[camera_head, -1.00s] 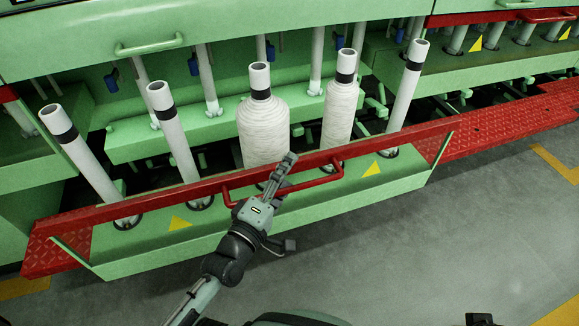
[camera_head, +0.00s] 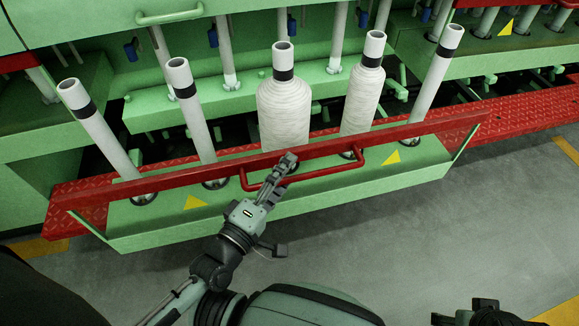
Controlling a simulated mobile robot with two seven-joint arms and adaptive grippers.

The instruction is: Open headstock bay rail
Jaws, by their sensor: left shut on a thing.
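The headstock bay rail (camera_head: 180,177) is a long red bar along the front of a green bay tray (camera_head: 330,197). A red bar handle (camera_head: 325,173) juts out from the rail's middle. My left gripper (camera_head: 287,161) reaches up from below and is shut on the left part of this handle. Its fingers hide part of the handle and rail. The tray stands out from the green machine over a red treadplate (camera_head: 75,201).
Several tilted white tubes stand in the tray; the wound bobbins (camera_head: 284,105) and (camera_head: 364,97) are fatter. A fixed green handle (camera_head: 168,14) is on the panel above. Grey floor (camera_head: 460,230) in front is clear, with yellow markings (camera_head: 568,150).

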